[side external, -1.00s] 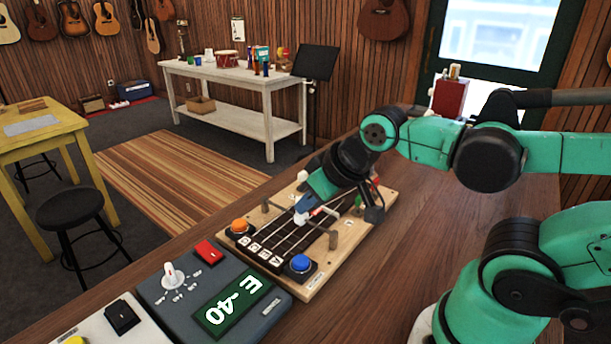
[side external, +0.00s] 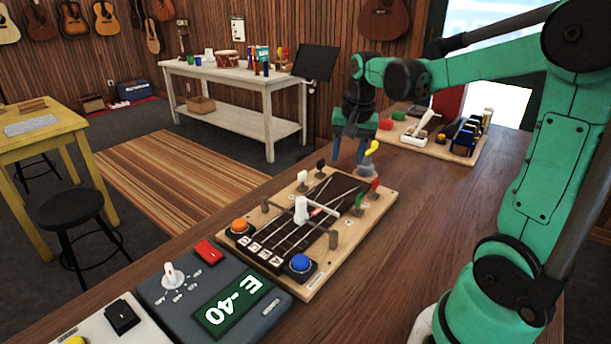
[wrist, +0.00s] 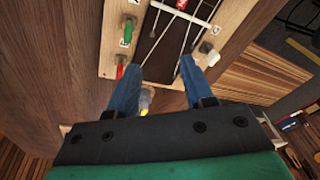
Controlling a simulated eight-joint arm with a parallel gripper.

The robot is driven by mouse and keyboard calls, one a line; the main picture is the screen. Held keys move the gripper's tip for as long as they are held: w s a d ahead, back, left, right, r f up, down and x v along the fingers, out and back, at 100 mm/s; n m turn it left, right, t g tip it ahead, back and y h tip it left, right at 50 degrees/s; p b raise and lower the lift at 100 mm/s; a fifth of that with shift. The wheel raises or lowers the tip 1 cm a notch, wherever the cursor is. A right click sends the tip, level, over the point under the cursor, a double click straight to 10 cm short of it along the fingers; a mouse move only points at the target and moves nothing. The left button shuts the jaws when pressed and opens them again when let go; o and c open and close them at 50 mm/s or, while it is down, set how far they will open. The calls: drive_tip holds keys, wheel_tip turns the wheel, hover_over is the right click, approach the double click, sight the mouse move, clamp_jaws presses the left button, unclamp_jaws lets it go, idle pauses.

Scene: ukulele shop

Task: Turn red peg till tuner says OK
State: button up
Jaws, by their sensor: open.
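The red peg (side external: 374,186) stands at the far right corner of the wooden string board (side external: 385,205), behind the green peg (side external: 358,204). In the wrist view the red peg (wrist: 120,70) is just left of my left-hand finger, outside the jaws. My gripper (side external: 349,162) is open and points down beyond the board's far end. Its two blue fingers also show in the wrist view (wrist: 160,75), with nothing held between them. The tuner display (side external: 238,305) reads "E -40" in white on green.
A white upright piece (side external: 301,210) stands over the strings. An orange button (side external: 240,226) and a blue button (side external: 300,263) flank the near end. A yellow-topped object (side external: 371,150) is close beside my fingers.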

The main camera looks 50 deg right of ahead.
sight(376, 179)
drive_tip(key=d+f+m, duration=0.1)
drive_tip(key=d+m, duration=0.1)
drive_tip(key=d, duration=0.1)
drive_tip(key=s+d+f+m+g, duration=0.1)
drive_tip(key=d, duration=0.2)
drive_tip(key=s+d+f+m+g+y, duration=0.1)
drive_tip(key=d+m, duration=0.1)
drive_tip(key=d, duration=0.1)
drive_tip(key=shift+s+f+m, duration=0.1)
drive_tip(key=shift+s+m, duration=0.1)
drive_tip(key=shift+m, duration=0.1)
drive_tip(key=shift+d+f, duration=0.2)
drive_tip(key=shift+d, duration=0.05)
drive_tip(key=shift+f, duration=2.7)
clamp_jaws()
